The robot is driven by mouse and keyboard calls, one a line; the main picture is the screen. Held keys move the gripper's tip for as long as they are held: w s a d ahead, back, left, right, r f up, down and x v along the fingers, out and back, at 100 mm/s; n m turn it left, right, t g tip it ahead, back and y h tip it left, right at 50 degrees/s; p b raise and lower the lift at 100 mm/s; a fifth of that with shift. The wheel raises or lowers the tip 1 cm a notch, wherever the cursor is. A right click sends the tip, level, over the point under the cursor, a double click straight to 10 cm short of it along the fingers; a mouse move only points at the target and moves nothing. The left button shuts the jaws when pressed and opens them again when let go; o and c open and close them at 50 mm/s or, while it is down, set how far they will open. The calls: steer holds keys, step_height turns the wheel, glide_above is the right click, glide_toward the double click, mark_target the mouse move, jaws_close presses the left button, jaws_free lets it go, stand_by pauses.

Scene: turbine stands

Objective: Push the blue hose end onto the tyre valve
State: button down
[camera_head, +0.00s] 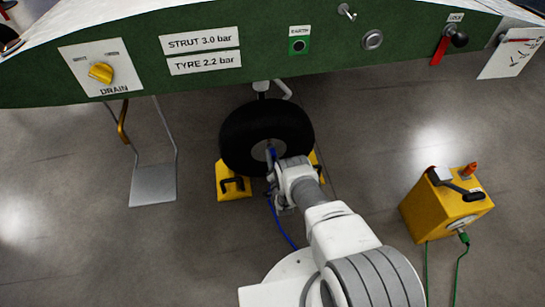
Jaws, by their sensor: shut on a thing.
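The black tyre (240,140) stands under the green fuselage, with a grey hub (260,150) at its middle. My gripper (273,170) is at the near face of the wheel, by the hub, and is shut on the blue hose end (271,154). The blue hose (282,224) hangs down from my gripper in a curve towards the floor. The tyre valve is too small or hidden to make out. I cannot tell whether the hose end touches it. My wrist hides the right part of the hub and the fingers.
Yellow chocks (232,185) sit at both sides of the tyre. A grey step (153,184) hangs at the left. A yellow box (440,212) with a green cable stands at the right. The green panel (400,45) with labels and knobs overhangs the wheel. Open floor lies between.

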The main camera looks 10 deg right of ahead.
steer(key=shift+w+r, duration=0.25)
steer(key=shift+w, duration=0.35)
steer(key=c, duration=0.5)
jaws_free()
steer(key=shift+f, duration=0.1)
steer(key=shift+c, duration=0.2)
steer(key=o, duration=0.3)
steer(key=shift+s+f, duration=0.1)
steer(key=shift+s, duration=0.05)
